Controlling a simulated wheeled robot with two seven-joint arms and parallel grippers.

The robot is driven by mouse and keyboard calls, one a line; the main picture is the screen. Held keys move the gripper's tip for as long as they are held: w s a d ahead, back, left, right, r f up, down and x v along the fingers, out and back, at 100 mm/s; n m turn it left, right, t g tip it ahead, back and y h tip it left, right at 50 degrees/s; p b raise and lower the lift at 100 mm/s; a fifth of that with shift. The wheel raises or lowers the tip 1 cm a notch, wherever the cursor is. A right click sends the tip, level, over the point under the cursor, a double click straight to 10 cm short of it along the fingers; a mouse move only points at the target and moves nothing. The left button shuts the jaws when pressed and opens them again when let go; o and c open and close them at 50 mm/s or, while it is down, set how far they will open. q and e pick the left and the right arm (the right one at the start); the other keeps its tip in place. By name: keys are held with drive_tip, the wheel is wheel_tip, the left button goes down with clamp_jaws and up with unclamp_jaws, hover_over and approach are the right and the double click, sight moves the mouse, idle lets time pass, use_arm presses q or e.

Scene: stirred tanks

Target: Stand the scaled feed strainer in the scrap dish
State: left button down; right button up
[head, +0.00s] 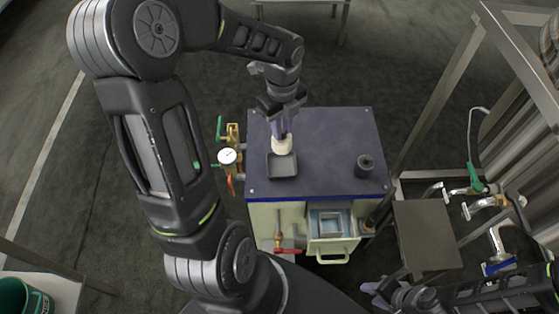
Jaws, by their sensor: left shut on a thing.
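My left gripper (283,133) points down over the blue-topped cabinet and is shut on a cream-coloured, roughly round piece (282,146), which I take to be the scaled feed strainer. The strainer is at the far edge of a dark square dish (270,172), which I take to be the scrap dish. I cannot tell whether the strainer touches the dish or hangs just above it. The strainer's top is hidden by the fingers. My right gripper (374,292) is low at the right, away from the cabinet top; its finger gap is unclear.
A small dark cylindrical part (364,166) stands on the right of the cabinet top (325,140). An open drawer (333,252) below holds a light-blue tray. A gauge (228,156) and valves sit at the left side. Pipes and a grey plate (425,235) are at the right.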

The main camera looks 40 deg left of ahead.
sight(282, 142)
use_arm(q)
drive_tip(key=shift+f, duration=3.15)
drive_tip(key=shift+f+b, duration=0.4)
drive_tip(key=shift+f, duration=1.45)
drive_tip(key=shift+f, duration=0.15)
drive_tip(key=c, duration=1.3)
unclamp_jaws()
